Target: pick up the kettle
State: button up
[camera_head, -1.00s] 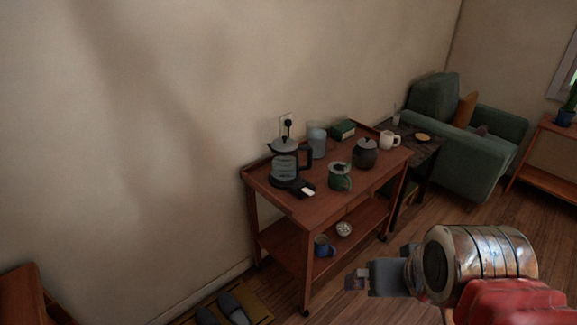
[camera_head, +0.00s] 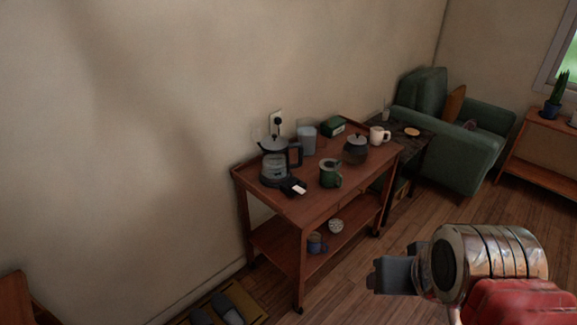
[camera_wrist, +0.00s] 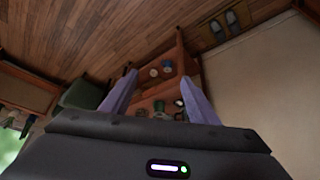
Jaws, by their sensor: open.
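The kettle (camera_head: 276,163), with a clear body, grey lid and dark handle on its right, stands upright on a dark base at the left end of the wooden cart's top (camera_head: 305,205). My gripper (camera_head: 380,275) is in front of the cart, low and to the right, well apart from the kettle. In the wrist view my gripper's two fingers (camera_wrist: 158,80) are spread with nothing held between them. The cart shows beyond them, turned in the picture; the kettle is too small and dark there to make out surely.
A green mug (camera_head: 330,174), a dark lidded pot (camera_head: 355,150), a clear container (camera_head: 307,139), a green box (camera_head: 333,126) and a cream mug (camera_head: 378,135) share the cart top. A small white object (camera_head: 299,189) lies before the kettle. Wood floor (camera_head: 350,285) is open in front.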

aim_at(276, 166)
jog(key=z, duration=1.4)
jog(key=i, duration=2.25)
jog(key=u, duration=0.75)
